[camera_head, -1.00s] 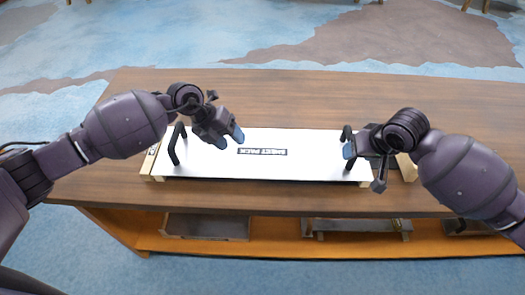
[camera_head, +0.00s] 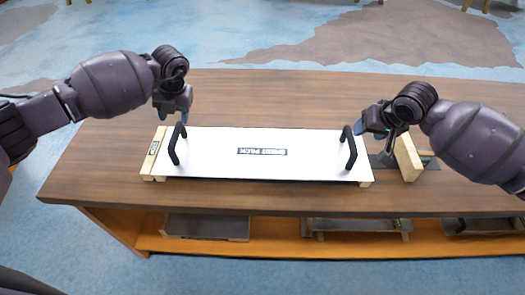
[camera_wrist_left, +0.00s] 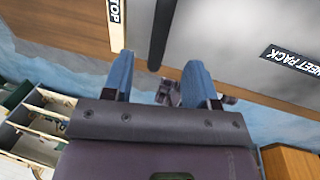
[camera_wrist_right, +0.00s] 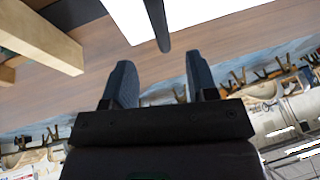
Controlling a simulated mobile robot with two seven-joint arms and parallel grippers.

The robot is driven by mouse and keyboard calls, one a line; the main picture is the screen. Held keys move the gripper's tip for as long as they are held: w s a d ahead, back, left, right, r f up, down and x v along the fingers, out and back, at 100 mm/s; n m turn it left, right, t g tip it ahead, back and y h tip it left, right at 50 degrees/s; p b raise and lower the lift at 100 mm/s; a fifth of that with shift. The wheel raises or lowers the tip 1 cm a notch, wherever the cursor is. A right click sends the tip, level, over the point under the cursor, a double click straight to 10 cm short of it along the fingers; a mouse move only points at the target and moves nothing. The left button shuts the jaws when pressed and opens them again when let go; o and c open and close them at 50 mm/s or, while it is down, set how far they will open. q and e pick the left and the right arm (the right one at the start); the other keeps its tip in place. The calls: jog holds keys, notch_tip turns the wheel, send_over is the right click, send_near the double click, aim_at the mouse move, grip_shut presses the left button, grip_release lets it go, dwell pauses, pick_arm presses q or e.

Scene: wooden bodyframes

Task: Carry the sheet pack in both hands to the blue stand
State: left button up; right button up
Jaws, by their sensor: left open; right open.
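The sheet pack (camera_head: 225,160) is a flat white board with a dark "SHEET PACK" label, lying on the wooden table. It has a black upright handle at each end, the left handle (camera_head: 176,144) and the right handle (camera_head: 350,147). My left gripper (camera_head: 184,118) is open just behind and above the left handle; in the left wrist view the handle (camera_wrist_left: 162,30) lies ahead between the blue fingertips. My right gripper (camera_head: 360,128) is open beside the right handle; in the right wrist view the handle (camera_wrist_right: 157,22) lies ahead between the fingers. No blue stand is identifiable.
The wooden table (camera_head: 270,95) is clear behind the pack. A wooden block (camera_head: 407,158) stands on a dark plate right of the pack, near my right gripper. A light strip marked "TOP" (camera_head: 154,150) runs along the pack's left end. The orange shelf (camera_head: 275,243) below holds several trays.

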aim_at(176, 131)
pick_arm(q)
jog(key=f, duration=0.3)
jog(key=a+f, duration=0.1)
jog(key=f, duration=0.2)
jog(key=a+f, duration=0.1)
jog(key=f, duration=0.2)
jog(key=shift+f, duration=0.35)
pick_arm(e)
jog(key=x, duration=1)
jog(key=shift+r, duration=0.1)
pick_arm(q)
grip_shut()
pick_arm(e)
grip_shut()
pick_arm(q)
jog(key=shift+r, duration=0.15)
pick_arm(e)
jog(key=shift+w+r, duration=0.1)
